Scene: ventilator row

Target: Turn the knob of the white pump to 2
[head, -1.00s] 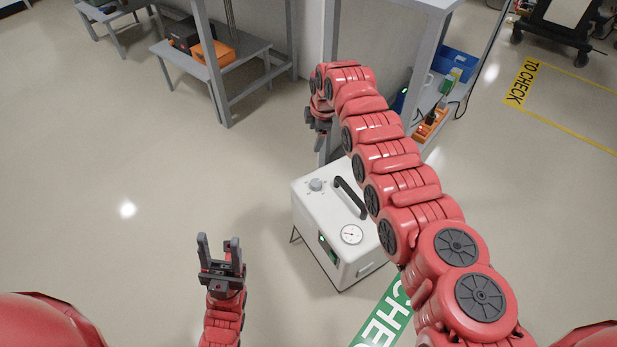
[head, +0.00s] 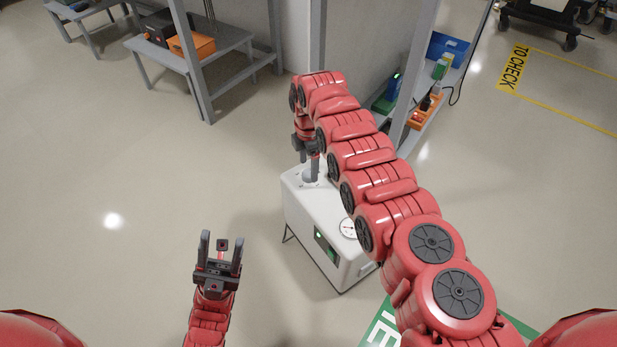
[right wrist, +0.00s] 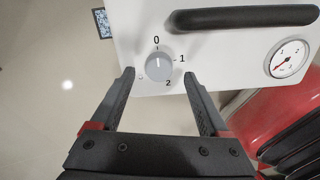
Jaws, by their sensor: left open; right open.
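The white pump (head: 310,215) stands on the floor, centre of the head view. Its grey round knob (right wrist: 159,67) is on the top face, with marks 0, 1 and 2 around it; the pointer line looks turned toward 0. My right gripper (right wrist: 158,74) points down over the knob, open, one finger on each side of it in the right wrist view. I cannot tell whether the fingers touch it. In the head view the right gripper (head: 309,160) partly hides the knob. My left gripper (head: 221,246) is open and empty, left of the pump.
A black handle (right wrist: 240,17) and a round gauge (right wrist: 289,58) share the pump's top. A grey shelf post (head: 411,85) and shelf with small devices stand behind it. A low bench (head: 225,42) is at the back left. The floor at left is clear.

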